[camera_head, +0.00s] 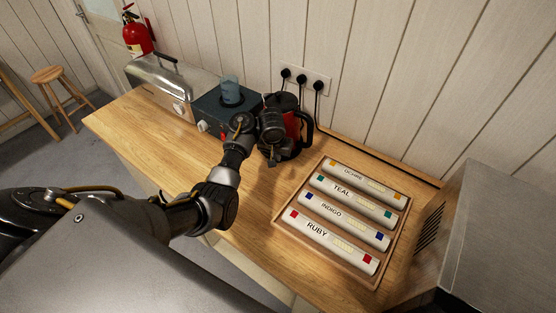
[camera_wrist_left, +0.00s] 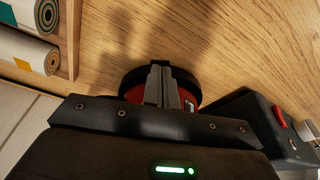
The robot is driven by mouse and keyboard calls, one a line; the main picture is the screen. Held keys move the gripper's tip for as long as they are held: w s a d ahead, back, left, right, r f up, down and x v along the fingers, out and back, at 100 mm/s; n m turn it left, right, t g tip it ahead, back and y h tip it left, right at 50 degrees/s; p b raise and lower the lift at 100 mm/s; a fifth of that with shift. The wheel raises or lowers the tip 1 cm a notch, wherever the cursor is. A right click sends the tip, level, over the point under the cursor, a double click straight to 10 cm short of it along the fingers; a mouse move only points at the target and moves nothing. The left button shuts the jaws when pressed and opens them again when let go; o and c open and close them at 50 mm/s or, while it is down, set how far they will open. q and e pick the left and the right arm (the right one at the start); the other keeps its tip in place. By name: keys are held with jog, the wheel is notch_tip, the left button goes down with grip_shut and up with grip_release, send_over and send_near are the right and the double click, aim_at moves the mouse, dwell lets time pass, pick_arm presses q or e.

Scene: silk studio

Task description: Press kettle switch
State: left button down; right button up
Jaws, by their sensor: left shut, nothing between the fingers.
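The red and black kettle (camera_head: 293,128) stands on the wooden counter below the wall sockets, with its black handle to the right. My left gripper (camera_head: 274,160) is in front of the kettle, pointing down, and covers much of its front. In the left wrist view my gripper's fingers (camera_wrist_left: 161,68) are together and empty. They overlap the kettle's round red and black lower part (camera_wrist_left: 133,84). I cannot tell whether they touch it. The kettle switch cannot be made out in either view. My right gripper is out of view.
A wooden tray (camera_head: 318,250) of labelled rolls lies to the right. A metal cabinet (camera_head: 505,245) stands further right. The counter's left front is clear.

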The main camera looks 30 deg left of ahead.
pick_arm(q)
jog(key=shift+f+b, duration=0.65)
jog(key=shift+f, duration=0.25)
jog(key=shift+r, duration=0.15)
jog(key=s, duration=0.1)
jog(key=p, duration=0.1)
jog(key=s, duration=0.1)
jog(key=shift+s+d+r, duration=0.3)
jog(key=shift+r, duration=0.1)
jog(key=shift+s+r, duration=0.15)
jog(key=shift+s, duration=0.1)
jog(key=shift+w, duration=0.1)
